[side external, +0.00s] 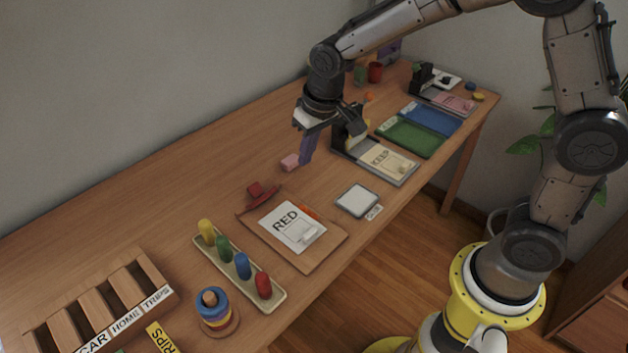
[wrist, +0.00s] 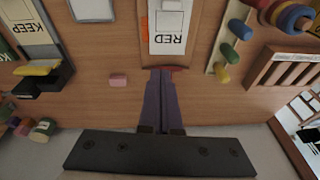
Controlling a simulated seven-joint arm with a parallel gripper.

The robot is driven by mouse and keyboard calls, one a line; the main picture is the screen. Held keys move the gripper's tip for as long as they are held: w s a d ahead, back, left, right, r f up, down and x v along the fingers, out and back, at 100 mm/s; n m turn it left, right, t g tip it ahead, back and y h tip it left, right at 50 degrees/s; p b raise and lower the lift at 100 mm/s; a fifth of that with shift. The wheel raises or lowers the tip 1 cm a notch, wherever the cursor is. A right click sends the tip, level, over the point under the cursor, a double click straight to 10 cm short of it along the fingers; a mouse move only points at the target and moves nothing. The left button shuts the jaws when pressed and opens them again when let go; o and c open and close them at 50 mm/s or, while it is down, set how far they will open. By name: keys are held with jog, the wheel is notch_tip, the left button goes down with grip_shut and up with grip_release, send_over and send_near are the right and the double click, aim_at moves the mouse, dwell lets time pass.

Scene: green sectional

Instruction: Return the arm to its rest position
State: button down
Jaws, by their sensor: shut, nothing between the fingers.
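My gripper (side external: 305,160) hangs above the rear middle of the wooden table, with its purple fingers pointing down. In the wrist view my gripper (wrist: 162,74) shows its two fingers side by side, shut and with nothing between them. A small pink block (side external: 289,162) lies on the table just left of the fingertips in the side view. In the wrist view the pink block (wrist: 118,80) is apart from the fingers. My arm reaches over the table from the right.
A tray with the RED card (side external: 292,226), a peg board (side external: 240,270), a ring stacker (side external: 215,311) and a labelled rack (side external: 98,305) stand at the front left. The KEEP tray (side external: 387,161) and green and blue mats are to the right. The left rear table is clear.

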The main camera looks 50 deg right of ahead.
jog(key=s+d+r+t, duration=0.3)
jog(key=s+d+r, duration=0.2)
jog(key=s+r, duration=0.7)
jog(key=s+d+f, duration=0.1)
jog(key=s+d, duration=0.1)
jog(key=s, duration=1.1)
jog(key=shift+f+n, duration=0.3)
jog(key=shift+n, duration=0.1)
jog(key=c, duration=0.7)
grip_release()
